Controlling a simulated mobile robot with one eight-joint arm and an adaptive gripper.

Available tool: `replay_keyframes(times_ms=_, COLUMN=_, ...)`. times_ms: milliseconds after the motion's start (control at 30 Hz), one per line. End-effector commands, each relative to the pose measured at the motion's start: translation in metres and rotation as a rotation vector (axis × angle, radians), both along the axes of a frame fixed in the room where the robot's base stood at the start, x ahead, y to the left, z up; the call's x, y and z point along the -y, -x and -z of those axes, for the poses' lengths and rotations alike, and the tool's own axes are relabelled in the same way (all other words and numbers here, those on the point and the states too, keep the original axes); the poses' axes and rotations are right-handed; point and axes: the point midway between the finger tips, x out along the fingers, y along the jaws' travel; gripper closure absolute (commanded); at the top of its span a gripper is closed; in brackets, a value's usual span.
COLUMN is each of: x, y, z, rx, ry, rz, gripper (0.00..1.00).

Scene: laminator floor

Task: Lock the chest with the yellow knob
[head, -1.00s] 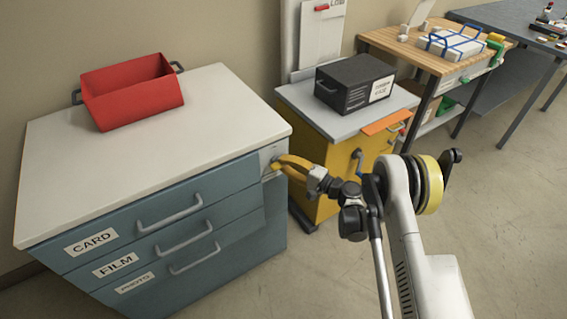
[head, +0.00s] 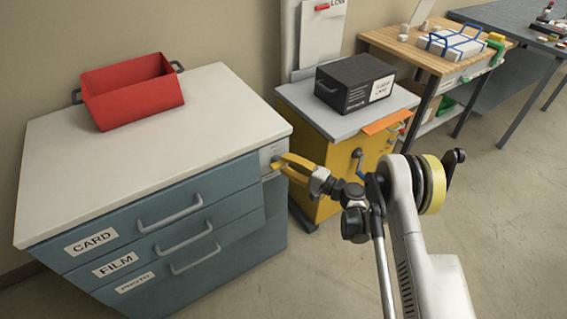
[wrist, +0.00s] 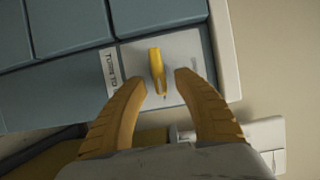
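The blue-grey chest (head: 210,223) with a white top stands at the left in the head view. Its drawers are labelled CARD, FILM and PHOTO and look closed. The yellow knob (wrist: 157,70) sits on a pale plate (wrist: 180,52) at the chest's upper right front corner, beside partly hidden lettering. In the wrist view its bar lies nearly along the picture's vertical. My gripper (wrist: 161,80) has its yellow fingers apart, one on each side of the knob's lower end, with visible gaps. In the head view my gripper (head: 281,163) hides the knob.
A red bin (head: 130,95) rests on the chest top. A yellow cabinet (head: 333,190) with a black box (head: 345,88) stands close to the right of my gripper. A wooden bench (head: 400,42) is farther back. Open floor (head: 510,220) lies at the right.

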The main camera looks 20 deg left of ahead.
Motion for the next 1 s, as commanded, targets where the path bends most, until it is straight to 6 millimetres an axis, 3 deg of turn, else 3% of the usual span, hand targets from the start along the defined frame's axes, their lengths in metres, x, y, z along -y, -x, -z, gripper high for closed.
replay_keyframes(times_ms=200, x=0.038, y=0.011, z=0.0, rx=0.0, ry=0.0, rz=0.003, gripper=0.64)
replay_keyframes(times_ms=400, x=0.059, y=0.019, z=0.0, rx=0.0, ry=0.0, rz=0.001, gripper=0.64)
replay_keyframes(times_ms=1000, x=0.062, y=0.018, z=-0.005, rx=0.002, ry=0.01, rz=0.003, gripper=0.64)
